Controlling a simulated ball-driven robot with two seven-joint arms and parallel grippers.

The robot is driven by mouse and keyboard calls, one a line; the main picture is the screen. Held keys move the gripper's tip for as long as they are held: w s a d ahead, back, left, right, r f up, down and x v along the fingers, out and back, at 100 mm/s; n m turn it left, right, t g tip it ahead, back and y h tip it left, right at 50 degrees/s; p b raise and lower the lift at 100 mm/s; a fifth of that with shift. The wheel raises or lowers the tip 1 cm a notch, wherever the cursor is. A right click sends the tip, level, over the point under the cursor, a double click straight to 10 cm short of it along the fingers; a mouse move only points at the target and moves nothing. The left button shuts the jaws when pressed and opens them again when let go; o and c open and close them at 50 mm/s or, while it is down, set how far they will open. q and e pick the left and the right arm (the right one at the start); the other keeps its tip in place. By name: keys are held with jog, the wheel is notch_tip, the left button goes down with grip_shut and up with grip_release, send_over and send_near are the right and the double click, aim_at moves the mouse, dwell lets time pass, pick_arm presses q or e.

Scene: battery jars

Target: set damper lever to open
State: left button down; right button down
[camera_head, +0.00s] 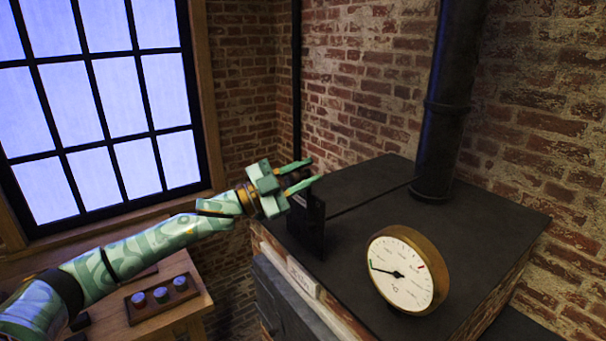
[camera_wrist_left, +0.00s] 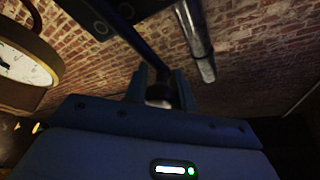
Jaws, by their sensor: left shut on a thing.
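My left gripper (camera_head: 312,168) reaches in from the left over the dark stove top. In the left wrist view its fingers (camera_wrist_left: 160,90) are shut around the dark end knob of the damper lever (camera_wrist_left: 146,45), whose arm runs up and left from the grip. In the head view the lever's knob is hard to make out between the fingers. A black upright bracket (camera_head: 308,228) stands just below the gripper at the stove's left edge. A thin dark rod (camera_head: 370,199) runs from near it toward the flue pipe. My right gripper is not in view.
A brass-rimmed dial gauge (camera_head: 400,272) stands on the right front of the stove top (camera_head: 470,225). The black flue pipe (camera_head: 444,110) rises behind it. A wooden table at lower left holds a tray (camera_head: 137,313) with several small jars. A window fills the upper left.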

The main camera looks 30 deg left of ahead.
pick_arm(q)
jog(key=c, duration=1.1)
grip_release()
jog(key=shift+c, duration=0.2)
jog(key=shift+d, duration=0.15)
jog(key=b+v, duration=0.2)
jog(key=v, duration=0.2)
jog(key=b+v, duration=0.2)
jog(key=v, duration=0.2)
jog(key=shift+s+f, duration=0.25)
jog(key=shift+f, duration=0.1)
jog(key=v, duration=0.7)
jog(key=shift+s+a+r, duration=0.15)
jog(key=shift+s+a, duration=0.15)
jog(key=shift+a, duration=0.05)
jog(key=shift+w, duration=0.1)
